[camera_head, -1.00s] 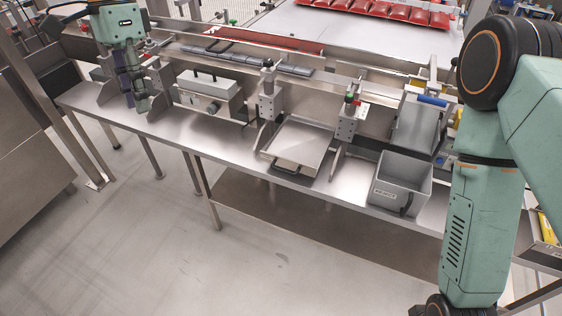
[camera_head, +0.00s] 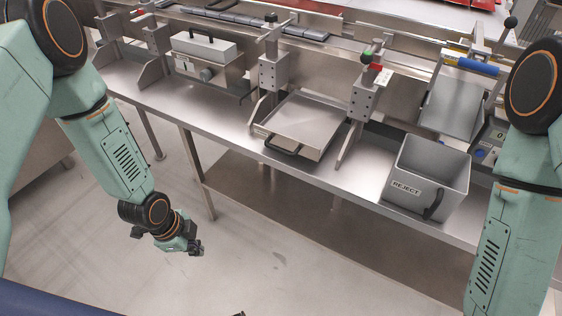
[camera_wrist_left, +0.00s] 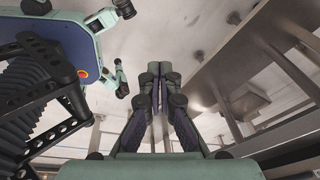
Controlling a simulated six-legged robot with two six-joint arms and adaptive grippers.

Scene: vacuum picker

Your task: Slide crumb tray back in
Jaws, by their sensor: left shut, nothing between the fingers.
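The crumb tray (camera_head: 303,122) is a shallow grey metal tray with a dark handle (camera_head: 283,147) on its front edge. In the head view it sits on the steel bench between two upright brackets, its front sticking out toward the bench's front edge. My left gripper (camera_head: 196,247) is below and left of the tray, in front of the bench and well apart from it. In the left wrist view its fingers (camera_wrist_left: 160,72) are together with nothing between them. My right arm comes in at the right edge; its gripper is out of view.
A grey bin labelled REJECT (camera_head: 427,178) stands right of the tray on the bench (camera_head: 215,118). A metal box with a handle (camera_head: 207,60) stands to the left. Brackets with knobs (camera_head: 273,65) flank the tray. The floor before the bench is clear.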

